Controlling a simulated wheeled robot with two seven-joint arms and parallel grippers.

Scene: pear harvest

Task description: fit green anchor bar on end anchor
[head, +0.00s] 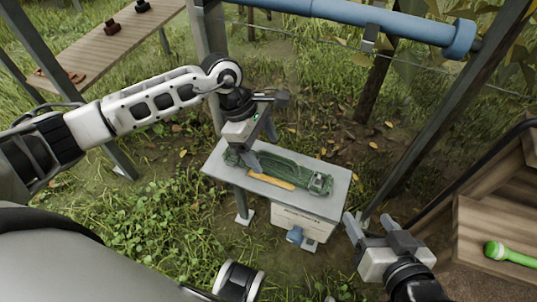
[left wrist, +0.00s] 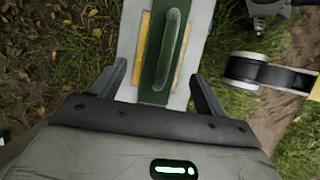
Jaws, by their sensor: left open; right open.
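The green anchor bar (head: 300,171) lies on a small grey stand (head: 332,208), with a yellow strip (head: 270,180) along its near side. My left gripper (head: 261,149) is open over the bar's left part. In the left wrist view the green bar (left wrist: 154,82), with a raised handle (left wrist: 173,45), runs between the spread fingers of the left gripper (left wrist: 158,84); neither finger visibly grips it. My right gripper (head: 369,222) is open and empty, to the right of the stand. I cannot tell which part is the end anchor.
A blue pipe (head: 385,22) crosses above the stand between metal posts. A wooden shelf (head: 105,45) with small parts stands at the upper left. A wooden crate (head: 490,225) with a bright green tool (head: 508,254) is at the right. Grass surrounds the stand.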

